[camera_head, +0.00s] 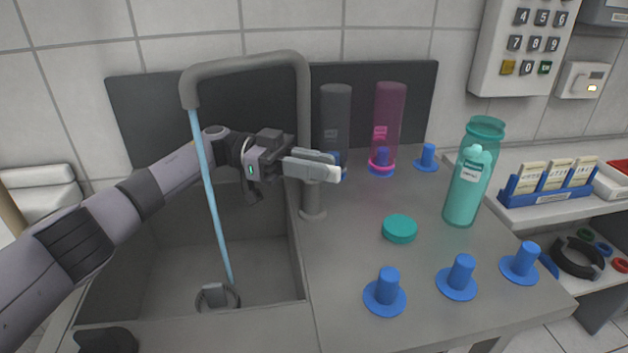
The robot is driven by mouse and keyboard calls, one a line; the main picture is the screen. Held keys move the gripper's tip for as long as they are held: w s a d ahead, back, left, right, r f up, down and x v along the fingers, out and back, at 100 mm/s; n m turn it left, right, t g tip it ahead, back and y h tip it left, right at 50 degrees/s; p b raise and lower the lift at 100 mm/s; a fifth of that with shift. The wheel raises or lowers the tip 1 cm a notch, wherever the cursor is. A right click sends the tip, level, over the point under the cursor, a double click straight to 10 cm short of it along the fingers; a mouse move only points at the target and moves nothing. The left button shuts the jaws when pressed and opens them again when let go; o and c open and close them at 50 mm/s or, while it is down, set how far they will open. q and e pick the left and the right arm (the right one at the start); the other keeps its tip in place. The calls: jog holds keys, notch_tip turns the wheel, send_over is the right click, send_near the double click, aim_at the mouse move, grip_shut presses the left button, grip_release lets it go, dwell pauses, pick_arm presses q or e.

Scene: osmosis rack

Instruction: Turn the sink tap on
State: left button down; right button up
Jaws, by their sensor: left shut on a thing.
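The grey sink tap (304,100) rises beside the sink basin (150,270) and arches left over it. A light blue stream of water (211,195) falls from its spout to the drain. My left gripper (322,170) reaches across the sink to the tap's upright, a little above its base (312,212). Its fingers are shut on a part of the tap there, which the fingers mostly hide. I cannot make out the handle itself. My right gripper is not in view.
A teal bottle (468,185), a teal lid (399,229) and several blue pegs (385,288) stand on the counter (350,260) to the right.

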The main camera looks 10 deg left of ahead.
pick_arm(q)
jog(key=shift+f+m+g+b, duration=0.2)
jog(key=shift+m+g+b, duration=0.1)
jog(key=shift+b, duration=0.25)
jog(key=shift+r+g, duration=0.1)
jog(key=shift+g, duration=0.2)
jog(key=shift+b, duration=0.3)
jog(key=c, duration=1.1)
grip_release()
jog(key=shift+r, duration=0.1)
